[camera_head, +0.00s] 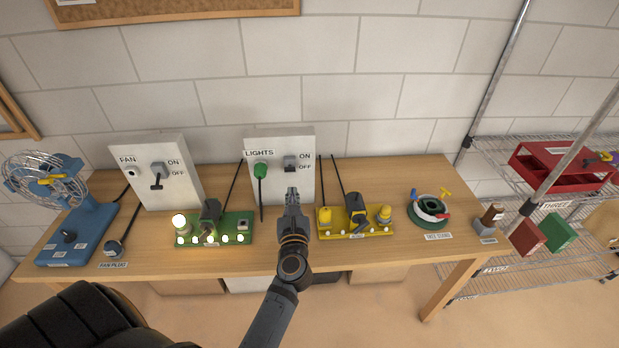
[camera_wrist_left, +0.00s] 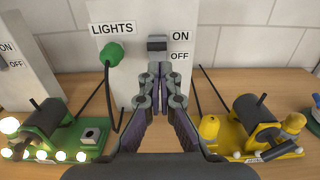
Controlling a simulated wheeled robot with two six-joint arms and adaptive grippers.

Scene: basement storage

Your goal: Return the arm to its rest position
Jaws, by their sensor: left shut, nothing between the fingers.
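My left gripper (camera_head: 292,196) reaches up from the bottom in the head view, in front of the white LIGHTS panel (camera_head: 300,193). In the left wrist view its fingers (camera_wrist_left: 160,78) are together with nothing between them. The tips appear just below the dark LIGHTS switch (camera_wrist_left: 157,44), beside the ON and OFF labels; I cannot tell whether they touch the panel. A green plug (camera_wrist_left: 113,54) sits in the panel to the left of the switch. My right gripper is not in view.
A green board (camera_head: 236,228) with glowing bulbs stands left of my arm, a yellow board (camera_head: 382,232) right. Farther left are the FAN panel (camera_head: 182,190) and blue fan (camera_head: 80,235).

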